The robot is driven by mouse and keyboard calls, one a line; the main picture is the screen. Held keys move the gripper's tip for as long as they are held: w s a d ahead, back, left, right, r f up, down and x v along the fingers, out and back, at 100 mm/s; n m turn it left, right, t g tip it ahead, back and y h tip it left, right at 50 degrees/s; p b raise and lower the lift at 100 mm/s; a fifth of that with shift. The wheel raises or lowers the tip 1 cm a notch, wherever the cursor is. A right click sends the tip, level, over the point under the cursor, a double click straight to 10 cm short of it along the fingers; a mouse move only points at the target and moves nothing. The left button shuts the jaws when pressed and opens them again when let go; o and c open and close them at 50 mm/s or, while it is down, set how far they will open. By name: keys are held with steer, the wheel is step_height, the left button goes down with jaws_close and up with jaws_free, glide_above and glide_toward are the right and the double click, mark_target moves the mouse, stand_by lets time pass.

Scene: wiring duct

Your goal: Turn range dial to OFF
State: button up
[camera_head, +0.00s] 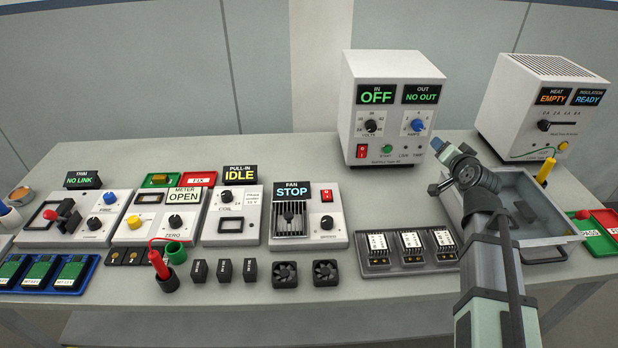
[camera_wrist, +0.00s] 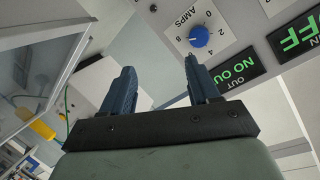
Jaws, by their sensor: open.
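No dial whose label I can read as RANGE shows. The grey-white supply box (camera_head: 390,110) has a black VOLTS dial (camera_head: 371,126) and a blue AMPS dial (camera_head: 417,125). The AMPS dial also shows in the wrist view (camera_wrist: 199,36), beside a printed number scale. The meter panel (camera_head: 153,206), whose display reads OPEN, has a black knob (camera_head: 174,223) and a yellow knob (camera_head: 134,222). My gripper (camera_head: 436,167) is in front of the supply's lower right. In the wrist view its two dark blue fingers (camera_wrist: 158,82) stand apart and empty, with the AMPS dial beyond the right finger.
A rack of modules (camera_head: 380,263) and several small parts lie along the front of the bench.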

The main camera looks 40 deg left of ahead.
steer(key=s+a+f+n+g, duration=0.2)
steer(key=s+a, duration=0.5)
steer(key=a, duration=0.2)
steer(key=s+a+f+n+g, duration=0.2)
steer(key=s+a+f+g, duration=0.1)
steer(key=s+a, duration=0.5)
steer(key=s+a+f+n+g, duration=0.2)
steer(key=s+a, duration=0.6)
steer(key=a, duration=0.4)
steer(key=shift+s+f+g, duration=0.1)
steer(key=shift+f+g, duration=0.15)
steer(key=shift+g, duration=0.05)
steer(key=s+a+g+h, duration=0.2)
steer(key=s+a, duration=0.6)
steer(key=m+g+h, duration=0.2)
steer(key=h, duration=0.5)
glide_toward(132, 220)
step_height(132, 220, down, 9)
steer(key=shift+a+r, duration=0.1)
steer(key=shift+a, duration=0.05)
